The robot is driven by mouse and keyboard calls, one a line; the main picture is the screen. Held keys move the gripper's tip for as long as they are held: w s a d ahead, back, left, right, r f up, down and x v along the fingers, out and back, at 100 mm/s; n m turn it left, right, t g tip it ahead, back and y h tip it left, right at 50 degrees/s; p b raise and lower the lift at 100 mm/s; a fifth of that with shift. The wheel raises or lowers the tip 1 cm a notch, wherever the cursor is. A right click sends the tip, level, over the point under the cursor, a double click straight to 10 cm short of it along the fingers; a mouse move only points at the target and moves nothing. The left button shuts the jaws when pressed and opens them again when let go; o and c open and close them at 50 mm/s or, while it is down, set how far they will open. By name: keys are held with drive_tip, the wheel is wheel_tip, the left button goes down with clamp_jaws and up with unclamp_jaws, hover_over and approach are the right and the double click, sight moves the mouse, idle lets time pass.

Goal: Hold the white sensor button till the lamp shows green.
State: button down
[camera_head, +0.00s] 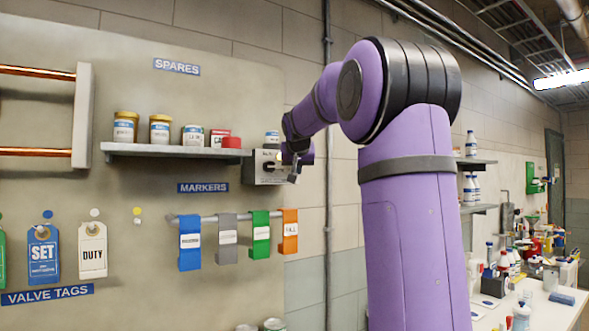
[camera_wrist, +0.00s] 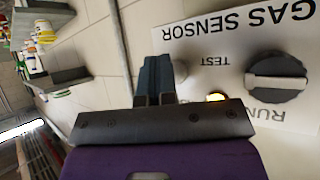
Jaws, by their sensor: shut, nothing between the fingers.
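The gas sensor box (camera_head: 262,173) is on the wall right of the spares shelf, partly hidden by my gripper (camera_head: 293,172). In the wrist view its white panel (camera_wrist: 200,45) appears upside down, with a black knob (camera_wrist: 277,77) by the word RUN. A pale rounded part, apparently the white button (camera_wrist: 181,71), shows beside the fingers, mostly hidden. I cannot tell whether they touch.
The spares shelf (camera_head: 175,151) with several jars is left of the box. Coloured markers hang on a rail (camera_head: 205,217) below. A vertical pipe (camera_head: 328,130) runs right of the box. A cluttered bench (camera_head: 545,310) is at the far right.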

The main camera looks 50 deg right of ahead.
idle(0.4)
drive_tip(key=shift+s+a, duration=0.25)
drive_tip(key=shift+s, duration=0.6)
drive_tip(key=shift+s+a, duration=0.2)
drive_tip(key=shift+s, duration=0.6)
drive_tip(key=shift+s+a, duration=0.15)
drive_tip(key=shift+s, duration=0.7)
drive_tip(key=shift+s+a, duration=0.2)
drive_tip(key=shift+s, duration=0.6)
